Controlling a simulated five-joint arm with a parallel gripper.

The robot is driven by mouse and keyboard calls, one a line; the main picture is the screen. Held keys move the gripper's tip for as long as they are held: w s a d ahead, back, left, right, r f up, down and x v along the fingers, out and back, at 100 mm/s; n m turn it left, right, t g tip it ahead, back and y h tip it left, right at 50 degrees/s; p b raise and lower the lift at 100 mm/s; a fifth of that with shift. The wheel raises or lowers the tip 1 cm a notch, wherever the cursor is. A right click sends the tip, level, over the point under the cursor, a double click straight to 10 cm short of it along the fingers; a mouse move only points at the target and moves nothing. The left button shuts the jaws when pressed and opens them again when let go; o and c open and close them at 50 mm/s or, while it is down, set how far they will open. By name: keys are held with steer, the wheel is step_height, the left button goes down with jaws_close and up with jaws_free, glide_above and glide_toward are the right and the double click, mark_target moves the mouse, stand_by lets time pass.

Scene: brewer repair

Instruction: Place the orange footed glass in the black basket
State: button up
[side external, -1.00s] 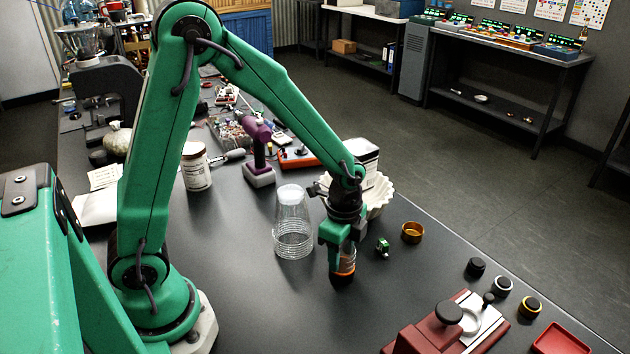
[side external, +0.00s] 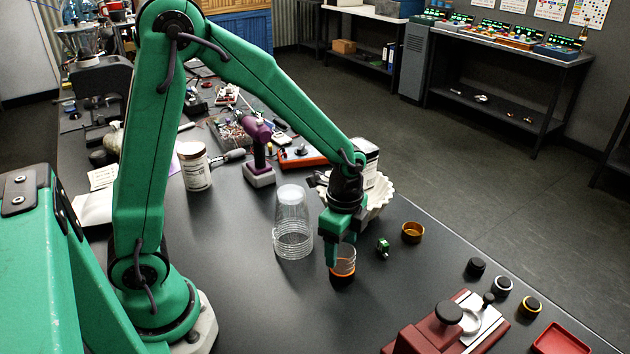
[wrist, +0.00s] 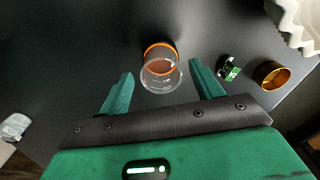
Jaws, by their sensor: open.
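The orange footed glass (side external: 343,262) is a small clear cup with an orange band low down, on the dark bench below my gripper (side external: 341,248). In the side view my fingers partly overlap it. In the wrist view the glass (wrist: 161,72) shows between and slightly beyond my spread fingertips, with dark gaps on both sides. My gripper is open and holds nothing. I cannot pick out a black basket in either view.
A tall clear ribbed cup stack (side external: 293,225) stands left of my gripper. A white fluted filter (side external: 375,197) is behind it. A small green part (side external: 383,245) and a brass ring (side external: 412,232) lie to the right. A red fixture (side external: 440,330) is at front right.

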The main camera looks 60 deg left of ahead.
step_height(320, 180, up, 10)
steer(key=shift+f, duration=0.15)
stand_by(0.3)
stand_by(0.5)
steer(key=s+a+r+n+t, duration=0.2)
steer(key=s+r+n, duration=0.2)
steer(key=s+n, duration=0.2)
steer(key=s+a+r+n+t, duration=0.3)
steer(key=s+r+n, duration=0.1)
steer(key=s+n, duration=0.3)
steer(key=shift+s+r+t, duration=0.15)
steer(key=shift+s+t, duration=0.05)
steer(key=shift+t, duration=0.1)
